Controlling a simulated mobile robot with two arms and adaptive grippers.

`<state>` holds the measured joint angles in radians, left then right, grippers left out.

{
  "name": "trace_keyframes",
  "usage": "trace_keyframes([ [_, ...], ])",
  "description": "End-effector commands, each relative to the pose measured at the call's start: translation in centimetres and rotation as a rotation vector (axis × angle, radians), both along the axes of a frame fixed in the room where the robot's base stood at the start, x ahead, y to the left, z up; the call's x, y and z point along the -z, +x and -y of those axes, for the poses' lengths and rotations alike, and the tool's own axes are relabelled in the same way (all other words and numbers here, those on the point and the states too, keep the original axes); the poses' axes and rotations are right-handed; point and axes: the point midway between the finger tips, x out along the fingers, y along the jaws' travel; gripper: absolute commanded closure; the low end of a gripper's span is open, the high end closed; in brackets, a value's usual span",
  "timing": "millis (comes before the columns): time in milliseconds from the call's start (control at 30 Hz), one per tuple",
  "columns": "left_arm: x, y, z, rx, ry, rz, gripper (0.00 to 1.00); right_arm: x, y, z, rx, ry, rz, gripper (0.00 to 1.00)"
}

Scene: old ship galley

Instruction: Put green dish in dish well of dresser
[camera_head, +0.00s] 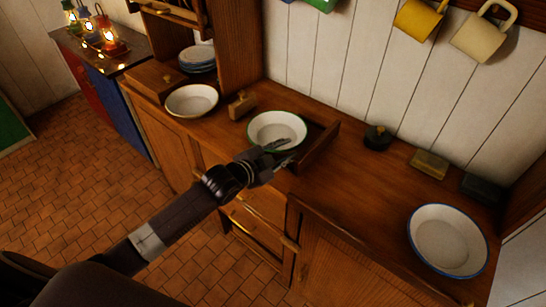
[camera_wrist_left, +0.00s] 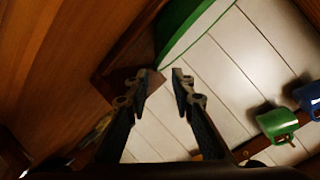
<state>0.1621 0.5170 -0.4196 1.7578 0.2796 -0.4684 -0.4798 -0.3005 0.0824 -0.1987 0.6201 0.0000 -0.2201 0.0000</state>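The green dish (camera_head: 277,130), white inside with a green rim, is on the dresser (camera_head: 350,190) in the head view. It is at the wood-edged dish well (camera_head: 322,148), whose rail shows at its right. I cannot tell whether it lies flat on the well's floor. My left gripper (camera_head: 280,152) is at the dish's front rim, fingers apart; touch is unclear. In the left wrist view the fingers (camera_wrist_left: 166,78) are apart with nothing visible between their tips. A curved green band (camera_wrist_left: 190,30) lies beyond them; I cannot tell if it is the dish. My right gripper is not in view.
A cream dish (camera_head: 191,100) and a wooden block (camera_head: 241,105) are left of the green dish. A blue-rimmed dish (camera_head: 447,241), a dark round pot (camera_head: 377,137) and a yellowish block (camera_head: 429,164) are to the right. Mugs (camera_head: 484,38) hang on the wall.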

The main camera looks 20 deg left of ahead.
Motion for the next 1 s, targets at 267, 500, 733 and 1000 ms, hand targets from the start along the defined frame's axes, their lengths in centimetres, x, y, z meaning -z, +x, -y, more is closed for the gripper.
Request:
trace_keyframes([
  [267, -1.5, -4.4, -1.5, 0.001, 0.002, 0.0, 0.78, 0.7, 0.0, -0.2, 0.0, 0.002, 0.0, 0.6],
  [500, -2.4, -6.4, -2.2, -0.001, 0.0, -0.001, 0.78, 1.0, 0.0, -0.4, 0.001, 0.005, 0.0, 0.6],
  [733, -2.5, -6.6, -2.3, 0.0, 0.0, 0.0, 0.78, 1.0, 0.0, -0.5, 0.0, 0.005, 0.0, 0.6],
  [1000, -2.5, -6.6, -2.3, 0.0, -0.001, 0.0, 0.78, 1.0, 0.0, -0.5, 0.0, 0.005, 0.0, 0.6],
])
